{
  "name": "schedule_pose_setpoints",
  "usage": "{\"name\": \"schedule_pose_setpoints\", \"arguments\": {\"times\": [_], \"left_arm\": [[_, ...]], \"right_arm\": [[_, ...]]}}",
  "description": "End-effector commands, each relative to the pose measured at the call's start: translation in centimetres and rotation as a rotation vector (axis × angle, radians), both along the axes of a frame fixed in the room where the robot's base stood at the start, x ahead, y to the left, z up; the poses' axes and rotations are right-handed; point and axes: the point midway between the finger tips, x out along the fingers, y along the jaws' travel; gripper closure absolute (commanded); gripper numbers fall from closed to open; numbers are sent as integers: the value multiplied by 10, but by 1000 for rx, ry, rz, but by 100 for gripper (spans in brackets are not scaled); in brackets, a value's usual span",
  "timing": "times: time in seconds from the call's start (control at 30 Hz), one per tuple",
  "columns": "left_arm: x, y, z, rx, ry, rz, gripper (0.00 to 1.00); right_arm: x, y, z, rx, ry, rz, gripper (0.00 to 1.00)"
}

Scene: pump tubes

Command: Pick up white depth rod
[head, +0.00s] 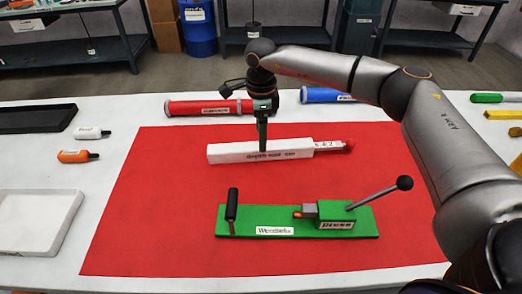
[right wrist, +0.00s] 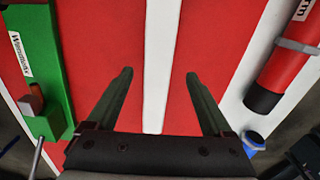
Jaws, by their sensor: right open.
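The white depth rod (head: 235,152) lies on the red mat in the head view. It is a long white bar with printed lettering on its near side and a red end at the right. In the right wrist view the open right gripper (right wrist: 157,78) has one finger on each side of the white depth rod (right wrist: 158,55), with red mat showing between rod and fingers. I cannot tell how far the fingertips are above the mat. My left gripper is not in view.
The green press (head: 300,234) with a black-knobbed lever stands on the red mat (head: 140,230) in front of the rod. A red tube (head: 190,108) and a blue tube (head: 325,95) lie behind. Small bottles (head: 75,156) and trays are at left. Mat near the left front is clear.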

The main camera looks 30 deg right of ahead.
Motion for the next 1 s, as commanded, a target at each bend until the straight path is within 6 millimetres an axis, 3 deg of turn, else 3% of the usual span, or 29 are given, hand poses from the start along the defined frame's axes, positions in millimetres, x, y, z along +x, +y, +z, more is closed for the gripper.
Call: {"name": "schedule_pose_setpoints", "arguments": {"times": [0.3,0.63,1.0], "left_arm": [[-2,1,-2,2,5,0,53],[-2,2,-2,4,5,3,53],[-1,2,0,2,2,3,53]], "right_arm": [[-3,2,-44,0,2,-1,15],[-3,2,-51,1,0,0,15],[-3,2,-50,1,0,0,57]]}}
